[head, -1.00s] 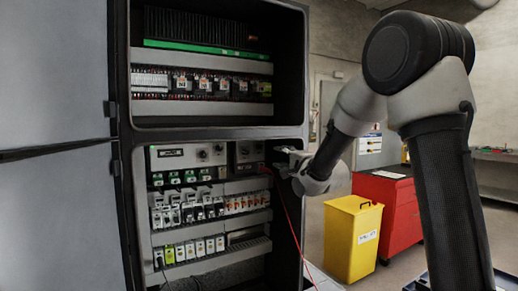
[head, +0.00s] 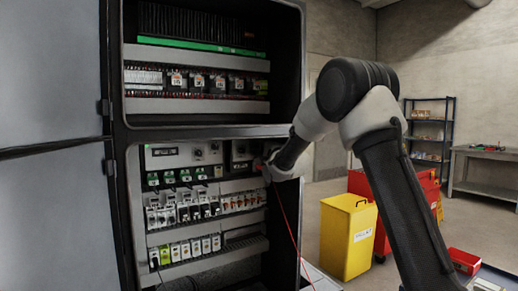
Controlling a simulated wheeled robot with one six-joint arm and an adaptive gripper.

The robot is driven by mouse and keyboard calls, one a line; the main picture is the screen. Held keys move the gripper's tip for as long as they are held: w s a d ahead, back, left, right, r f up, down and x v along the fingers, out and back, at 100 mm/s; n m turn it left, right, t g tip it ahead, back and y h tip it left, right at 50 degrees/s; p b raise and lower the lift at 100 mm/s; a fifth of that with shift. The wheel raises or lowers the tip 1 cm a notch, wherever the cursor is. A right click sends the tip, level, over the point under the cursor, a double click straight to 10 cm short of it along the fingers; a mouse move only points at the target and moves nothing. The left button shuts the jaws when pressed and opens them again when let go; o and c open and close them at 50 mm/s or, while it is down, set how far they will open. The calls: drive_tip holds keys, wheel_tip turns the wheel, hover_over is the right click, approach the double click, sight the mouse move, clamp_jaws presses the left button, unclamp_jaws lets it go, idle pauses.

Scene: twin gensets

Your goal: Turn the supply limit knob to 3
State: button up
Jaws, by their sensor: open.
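The open cabinet (head: 125,230) holds a grey panel (head: 170,163) with a dark display and two small round knobs (head: 199,154) at its upper right. A smaller dark panel (head: 240,150) with a knob-like dial sits to its right. The labels are too small to read, so I cannot tell which knob is the supply limit knob or its setting. My gripper (head: 264,162) is open, at the right inner side of the cabinet beside the smaller panel. Its fingers are small and partly hidden by my wrist. I cannot tell whether they touch anything.
Green-labelled modules and rows of breakers (head: 185,212) fill the cabinet below the panels. A red cable (head: 285,225) hangs below my wrist. The grey door (head: 50,200) stands open at left. A yellow bin (head: 346,238) and a red cabinet (head: 384,240) stand at right.

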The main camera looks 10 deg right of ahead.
clamp_jaws()
drive_tip(key=shift+n, duration=0.3)
drive_tip(key=shift+d+n+g+y, duration=0.1)
drive_tip(key=shift+n+g+y, duration=0.35)
drive_tip(key=shift+n, duration=2.55)
unclamp_jaws()
drive_tip(key=shift+t+y, duration=0.25)
